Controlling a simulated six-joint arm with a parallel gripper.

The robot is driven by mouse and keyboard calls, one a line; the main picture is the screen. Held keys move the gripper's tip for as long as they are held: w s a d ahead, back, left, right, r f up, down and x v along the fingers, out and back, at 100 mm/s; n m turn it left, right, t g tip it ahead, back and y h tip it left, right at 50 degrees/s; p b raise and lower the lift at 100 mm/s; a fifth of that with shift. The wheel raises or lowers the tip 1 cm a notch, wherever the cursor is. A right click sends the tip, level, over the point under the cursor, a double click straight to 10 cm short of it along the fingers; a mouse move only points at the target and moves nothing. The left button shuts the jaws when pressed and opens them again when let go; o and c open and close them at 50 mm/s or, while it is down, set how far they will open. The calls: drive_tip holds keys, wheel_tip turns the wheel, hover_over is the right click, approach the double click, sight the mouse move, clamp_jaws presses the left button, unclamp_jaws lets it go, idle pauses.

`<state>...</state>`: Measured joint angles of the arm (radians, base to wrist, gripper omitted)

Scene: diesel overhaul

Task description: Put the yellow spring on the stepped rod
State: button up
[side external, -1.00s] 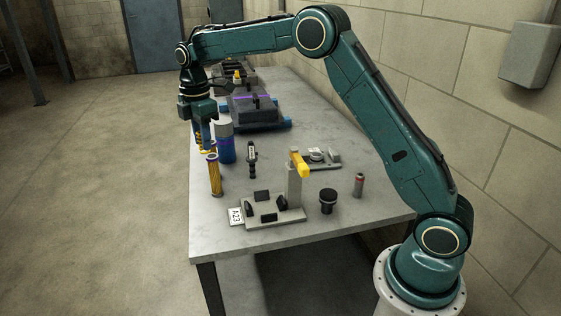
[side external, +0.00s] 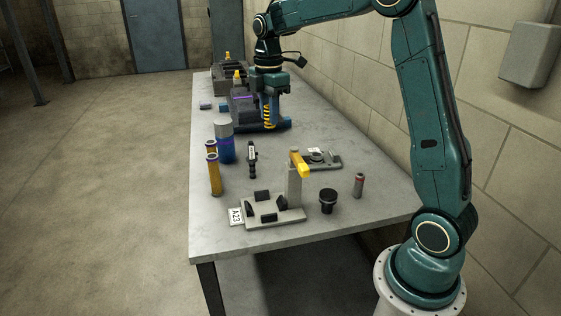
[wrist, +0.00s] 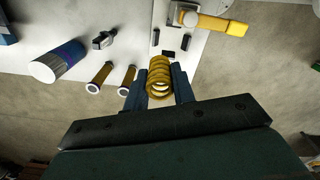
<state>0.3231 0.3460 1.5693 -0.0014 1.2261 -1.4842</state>
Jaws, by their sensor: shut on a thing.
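My gripper (side external: 268,122) is shut on the yellow spring (side external: 267,114), which hangs upright between its fingers. In the side view they are in front of the dark block at the back half of the table; the height above the table is hard to tell. In the wrist view, the coils of the spring (wrist: 160,78) sit between the two fingers (wrist: 160,92), with the open round end facing the camera. I cannot pick out the stepped rod with certainty in either view.
Two yellow-brown tubes (side external: 214,175) and a blue-white can (side external: 225,145) stand at the left edge. A grey fixture with a yellow-topped post (side external: 296,180) stands at the front. A black knob (side external: 328,200) and a small cylinder (side external: 358,185) stand right. A wall runs along the right.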

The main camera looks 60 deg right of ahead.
drive_tip(key=r+m, duration=0.1)
drive_tip(key=r, duration=0.1)
hover_over(328, 193)
drive_tip(key=w, duration=0.1)
drive_tip(key=shift+s+f, duration=0.1)
drive_tip(key=shift+s, duration=0.5)
drive_tip(key=shift+f, duration=0.15)
wheel_tip(328, 193, down, 20)
drive_tip(key=shift+r, duration=0.1)
idle(0.5)
drive_tip(key=o, duration=1)
